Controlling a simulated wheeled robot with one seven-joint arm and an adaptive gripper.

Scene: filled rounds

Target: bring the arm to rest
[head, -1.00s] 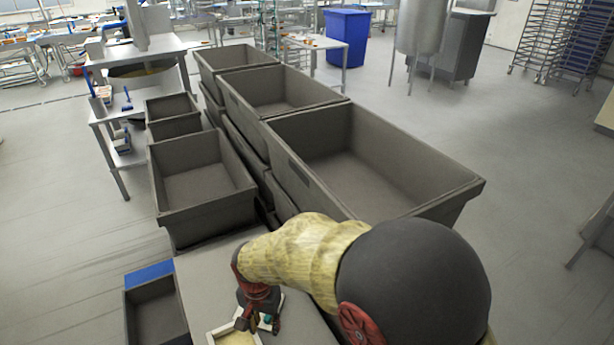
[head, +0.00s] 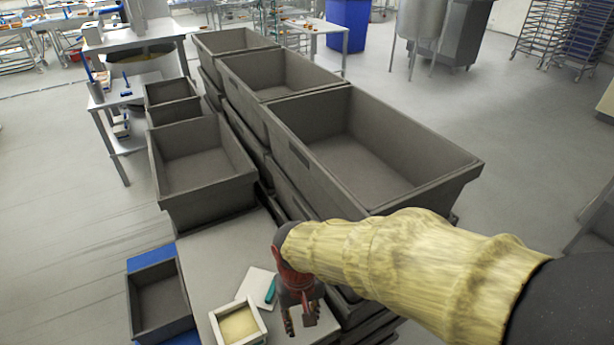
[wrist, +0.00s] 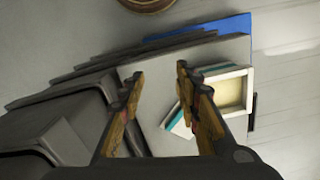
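My gripper (head: 301,322) is above the right part of the grey table (head: 215,252). In the wrist view my gripper (wrist: 158,85) shows its two fingers spread wide apart with nothing between them. My arm reaches in from the right in a yellowish sleeve. A white-rimmed box with a pale yellow filling (head: 240,324) stands on the table to the left of the gripper, apart from it. It also shows in the wrist view (wrist: 250,92), beyond the right finger. A white sheet or board with a teal item (head: 271,290) lies between the box and the gripper.
A dark grey bin (head: 159,300) stands on a blue surface (head: 152,259) left of the table. Large stacked grey crates (head: 375,165) stand behind and to the right, close to my arm. Another open grey crate (head: 203,160) stands behind the table. The floor at far right is mostly clear.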

